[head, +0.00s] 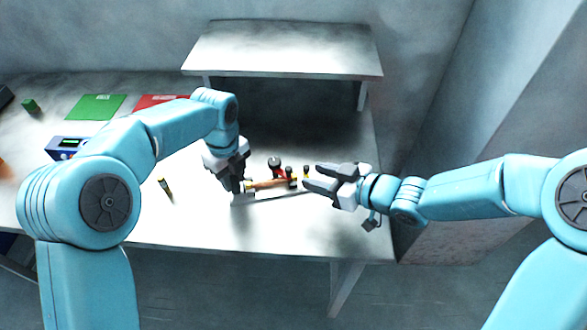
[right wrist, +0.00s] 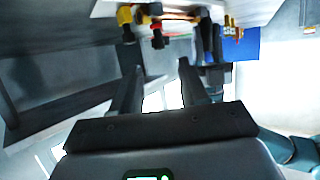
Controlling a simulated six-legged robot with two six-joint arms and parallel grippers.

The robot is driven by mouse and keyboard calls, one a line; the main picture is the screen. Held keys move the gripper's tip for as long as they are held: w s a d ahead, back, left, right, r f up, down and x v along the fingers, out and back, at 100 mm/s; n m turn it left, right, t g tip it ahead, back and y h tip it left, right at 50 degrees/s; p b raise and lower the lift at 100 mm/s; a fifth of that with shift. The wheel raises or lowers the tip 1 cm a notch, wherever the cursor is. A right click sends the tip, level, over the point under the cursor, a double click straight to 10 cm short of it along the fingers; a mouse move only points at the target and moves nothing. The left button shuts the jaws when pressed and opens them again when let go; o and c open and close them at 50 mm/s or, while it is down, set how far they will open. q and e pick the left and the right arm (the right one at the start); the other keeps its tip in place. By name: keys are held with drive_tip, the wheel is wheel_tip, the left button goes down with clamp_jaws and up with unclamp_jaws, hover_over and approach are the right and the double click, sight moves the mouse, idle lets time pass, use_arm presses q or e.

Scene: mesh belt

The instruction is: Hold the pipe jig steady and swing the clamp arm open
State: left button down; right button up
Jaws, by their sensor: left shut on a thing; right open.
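The pipe jig lies on the bench in the middle of the head view: a pale base plate (head: 272,194) with a copper-coloured pipe (head: 266,184) along it. A red clamp part with a black knob (head: 275,161) rises behind the pipe. My left gripper (head: 236,188) is shut on the jig's left end; its jaws hide the exact hold. My right gripper (head: 306,182) is open and empty just right of the jig. In the right wrist view my right fingers (right wrist: 158,80) are apart, with red and yellow jig parts (right wrist: 157,36) beyond them, not between them.
A raised shelf (head: 285,50) stands at the back. Green (head: 96,107) and red (head: 160,101) mats, a blue box (head: 68,146) and a small yellow-and-black item (head: 165,188) lie to the left. The bench's front and right edges are close to the jig.

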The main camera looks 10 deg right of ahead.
sight(291, 170)
drive_tip(key=x, duration=0.8)
clamp_jaws()
